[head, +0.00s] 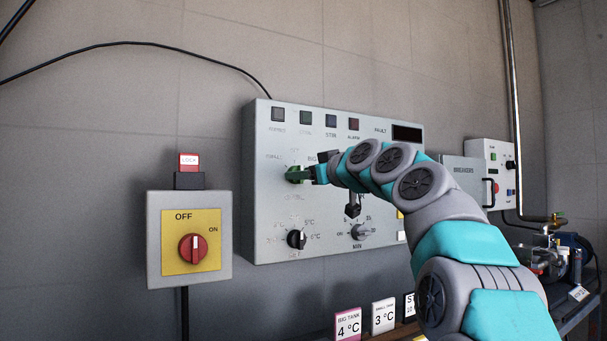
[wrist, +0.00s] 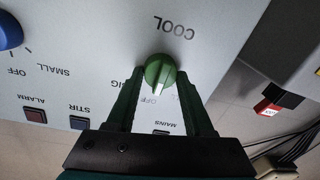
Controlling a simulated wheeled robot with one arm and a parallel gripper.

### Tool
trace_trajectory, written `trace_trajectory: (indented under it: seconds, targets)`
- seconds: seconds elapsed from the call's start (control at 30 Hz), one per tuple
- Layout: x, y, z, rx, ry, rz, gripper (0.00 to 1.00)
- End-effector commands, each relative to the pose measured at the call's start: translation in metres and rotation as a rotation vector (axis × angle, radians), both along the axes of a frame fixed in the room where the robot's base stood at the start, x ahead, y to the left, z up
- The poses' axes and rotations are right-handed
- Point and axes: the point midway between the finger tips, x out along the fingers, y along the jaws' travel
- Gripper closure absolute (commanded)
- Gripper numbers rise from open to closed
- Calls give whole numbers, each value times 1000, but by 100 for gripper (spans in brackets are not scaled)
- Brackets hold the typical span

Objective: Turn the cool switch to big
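The cool switch is a round green knob (wrist: 160,70) on the grey control panel. In the head view the knob (head: 295,174) shows at the panel's left, partly covered by my gripper (head: 313,173). The knob's pointer appears to face OFF. My gripper (wrist: 159,78) has one dark finger on each side of the knob, with narrow gaps showing; firm contact is not visible.
Below the knob on the panel (head: 262,225) are a black temperature dial (head: 296,240) and a timer dial (head: 361,232). A red main switch (head: 193,248) on a yellow plate is at left. Temperature cards (head: 348,325) stand below. A blue knob (wrist: 9,30) shows in the wrist view.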

Motion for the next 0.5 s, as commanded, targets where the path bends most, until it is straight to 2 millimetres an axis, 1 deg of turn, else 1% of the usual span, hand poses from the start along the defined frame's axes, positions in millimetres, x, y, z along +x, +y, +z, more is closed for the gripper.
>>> trace_trajectory:
  seconds: [0.03,0.07,0.43,0.5]
  targets:
    - [0,0,0,0,0,1,55]
    - [0,0,0,0,0,1,58]
    - [0,0,0,0,0,1,100]
    - [0,0,0,0,0,1,100]
